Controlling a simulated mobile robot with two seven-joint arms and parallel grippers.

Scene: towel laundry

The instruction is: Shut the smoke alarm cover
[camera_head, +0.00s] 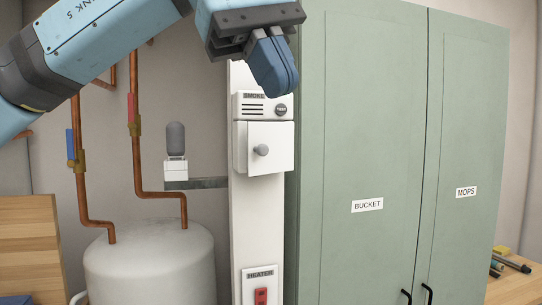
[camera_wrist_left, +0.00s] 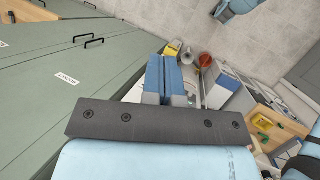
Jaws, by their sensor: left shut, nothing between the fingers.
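The smoke alarm (camera_head: 262,107) is a white unit marked SMOKE, with vent slots and a round dark test button, on a white post. Its white cover (camera_head: 275,161) is a square panel with a grey knob (camera_head: 261,150), just below the marked part. The panel seems to stand out from the post; I cannot tell whether it is fully shut. My left gripper (camera_head: 283,84) is shut and empty, its blue fingers pointing down just above and in front of the alarm. Those fingers also show in the left wrist view (camera_wrist_left: 165,77). My right gripper is not in view.
Green cabinet doors marked BUCKET (camera_head: 367,205) and MOPS (camera_head: 466,191) stand close on the right. A white tank (camera_head: 150,265) with copper pipes is on the left. A heater switch (camera_head: 261,290) is lower on the post. A grey-topped device (camera_head: 176,150) is left of it.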

